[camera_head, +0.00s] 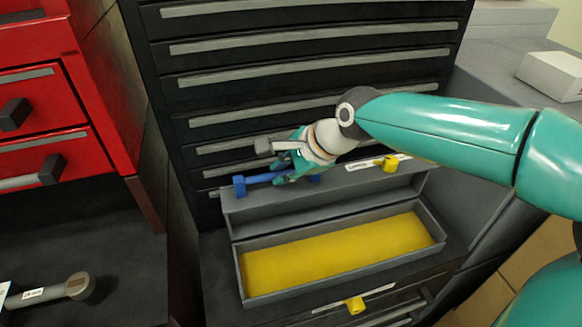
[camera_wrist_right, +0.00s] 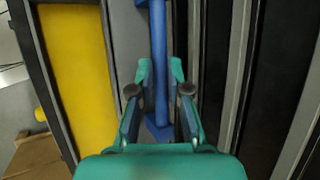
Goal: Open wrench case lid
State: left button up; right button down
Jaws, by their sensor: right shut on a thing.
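The wrench case (camera_head: 441,228) is a long dark grey box with a bare yellow inside, which also shows in the right wrist view (camera_wrist_right: 75,75). Its lid (camera_head: 345,194) stands raised along the back edge, close to the black drawers. A blue bar handle (camera_head: 240,186) is on the lid's outer edge. My right gripper (camera_head: 287,172) is shut on this handle, and the wrist view shows the blue bar (camera_wrist_right: 158,45) between its fingers (camera_wrist_right: 161,85). The fingers hide part of the bar in the head view. My left gripper is not in view.
Black drawers (camera_head: 310,65) with grey pulls rise right behind the lid. A red cabinet (camera_head: 45,90) stands at left. A grey labelled wrench (camera_head: 55,290) lies on the dark surface at lower left. Yellow latches show on the lid (camera_head: 389,164) and the front (camera_head: 355,305).

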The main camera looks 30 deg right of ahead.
jog(key=shift+s+a+f, duration=0.1)
jog(key=shift+s, duration=0.35)
jog(key=c, duration=1.4)
grip_release()
jog(key=shift+w, duration=0.15)
jog(key=shift+s+d+r, duration=0.2)
jog(key=shift+r, duration=0.2)
jog(key=v, duration=1.1)
jog(key=shift+s+f, duration=0.1)
